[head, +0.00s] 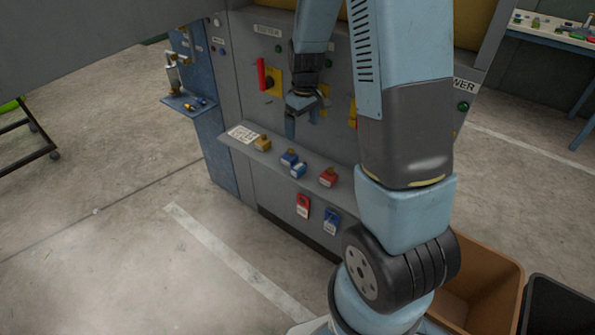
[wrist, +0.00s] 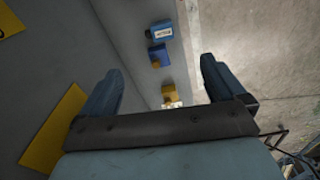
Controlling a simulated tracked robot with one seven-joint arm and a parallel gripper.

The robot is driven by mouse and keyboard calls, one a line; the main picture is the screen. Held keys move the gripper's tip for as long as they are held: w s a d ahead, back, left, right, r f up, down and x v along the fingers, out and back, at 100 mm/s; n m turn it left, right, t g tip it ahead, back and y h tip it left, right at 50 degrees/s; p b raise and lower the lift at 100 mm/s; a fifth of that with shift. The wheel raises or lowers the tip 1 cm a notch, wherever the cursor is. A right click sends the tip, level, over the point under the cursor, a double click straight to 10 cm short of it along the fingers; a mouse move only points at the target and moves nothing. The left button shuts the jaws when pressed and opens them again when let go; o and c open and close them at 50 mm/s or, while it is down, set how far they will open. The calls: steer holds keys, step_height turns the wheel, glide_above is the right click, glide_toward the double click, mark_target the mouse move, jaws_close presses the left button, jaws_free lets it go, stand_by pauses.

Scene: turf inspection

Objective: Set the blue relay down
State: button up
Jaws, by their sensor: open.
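Two blue relays rest on the grey shelf (head: 308,184) of the cabinet, close together. One blue relay (head: 289,157) is beside the yellow one; the other blue relay (head: 298,170) is slightly nearer the red one. In the wrist view, one blue relay (wrist: 162,31) shows a white label, and the other blue relay (wrist: 158,56) shows an orange part. My gripper (head: 302,112) is above the shelf, close to the cabinet front. In the wrist view my gripper (wrist: 161,66) has its fingers wide apart, nothing between them, and the relays lie below, apart from it.
A yellow relay (head: 262,144) and a red relay (head: 327,177) share the shelf. A red switch handle (head: 262,75) sticks out of the cabinet near my gripper. Red and blue tags (head: 303,207) hang below the shelf. A brown bin (head: 490,270) stands at lower right.

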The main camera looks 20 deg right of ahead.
glide_above(300, 165)
step_height(300, 165, down, 5)
steer(key=shift+g, duration=0.3)
steer(key=f, duration=0.8)
steer(key=shift+d+f, duration=0.1)
steer(key=shift+d, duration=0.15)
steer(key=shift+a+f, duration=0.15)
steer(key=shift+f, duration=1.15)
steer(key=shift+a+f, duration=0.1)
steer(key=shift+f, duration=1.2)
steer(key=c, duration=1.2)
steer(key=shift+r, duration=0.15)
